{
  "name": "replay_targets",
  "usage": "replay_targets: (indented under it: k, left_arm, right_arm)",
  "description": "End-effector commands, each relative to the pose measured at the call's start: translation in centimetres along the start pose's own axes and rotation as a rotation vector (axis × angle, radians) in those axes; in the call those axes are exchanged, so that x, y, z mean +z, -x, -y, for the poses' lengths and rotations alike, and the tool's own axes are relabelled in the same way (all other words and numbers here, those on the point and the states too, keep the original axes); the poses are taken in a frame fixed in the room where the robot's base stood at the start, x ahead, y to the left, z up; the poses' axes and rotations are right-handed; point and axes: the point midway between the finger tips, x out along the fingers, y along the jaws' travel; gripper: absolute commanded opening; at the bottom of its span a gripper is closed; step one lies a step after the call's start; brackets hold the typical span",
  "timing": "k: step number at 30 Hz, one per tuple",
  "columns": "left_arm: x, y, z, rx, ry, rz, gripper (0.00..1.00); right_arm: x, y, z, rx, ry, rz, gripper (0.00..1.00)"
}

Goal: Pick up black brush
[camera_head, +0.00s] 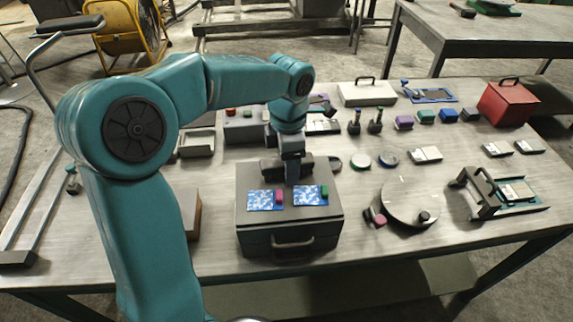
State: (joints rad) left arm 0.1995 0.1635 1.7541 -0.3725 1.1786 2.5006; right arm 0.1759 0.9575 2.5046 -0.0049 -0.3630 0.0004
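My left arm comes in from the left. My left gripper (290,170) points down over the back part of a dark grey box with a front handle (262,235). Its fingertips are small and dark against the lid, so I cannot tell whether it is open or shut, or whether it holds anything. I cannot surely pick out the black brush. Two upright dark-handled tools (355,122) stand right of my wrist, and a small dark, long object (462,10) lies on the far table. My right gripper is not in view.
The box lid bears two blue-white patterned pads (264,204) with small pink and green blocks. A round grey disc (408,203), a dark-handled frame (480,190), a red box (507,103) and several coloured blocks stand to the right. The table's front right is bare.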

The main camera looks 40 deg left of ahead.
Motion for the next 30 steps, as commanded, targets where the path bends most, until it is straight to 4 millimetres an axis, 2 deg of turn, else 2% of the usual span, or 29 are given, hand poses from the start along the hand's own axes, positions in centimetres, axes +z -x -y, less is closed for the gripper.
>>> replay_targets:
  k: [5, 10, 11, 19, 23, 26, 30]
  left_arm:
    - [0.0, 0.0, 0.0, 0.000, 0.000, 0.001, 0.70]
    - [0.0, 0.0, 0.0, 0.000, 0.000, 0.001, 0.15]
    - [0.0, 0.0, 0.0, 0.000, 0.000, 0.001, 0.12]
    - [0.0, 0.1, 0.0, 0.001, 0.000, 0.002, 0.12]
    - [0.1, 0.9, -0.1, 0.003, 0.001, 0.004, 0.12]
    - [0.1, 2.2, 0.0, 0.004, 0.000, 0.005, 0.12]
    - [0.1, 5.4, -0.1, 0.005, 0.001, 0.007, 0.12]
  right_arm:
    - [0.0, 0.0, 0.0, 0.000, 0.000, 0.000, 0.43]
    - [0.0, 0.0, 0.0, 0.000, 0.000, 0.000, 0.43]
    - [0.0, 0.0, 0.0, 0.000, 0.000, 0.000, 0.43]
    - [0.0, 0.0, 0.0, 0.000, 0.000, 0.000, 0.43]
    - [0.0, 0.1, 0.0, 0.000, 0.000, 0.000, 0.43]
    - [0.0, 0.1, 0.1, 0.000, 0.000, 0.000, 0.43]
    - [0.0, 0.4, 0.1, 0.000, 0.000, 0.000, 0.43]
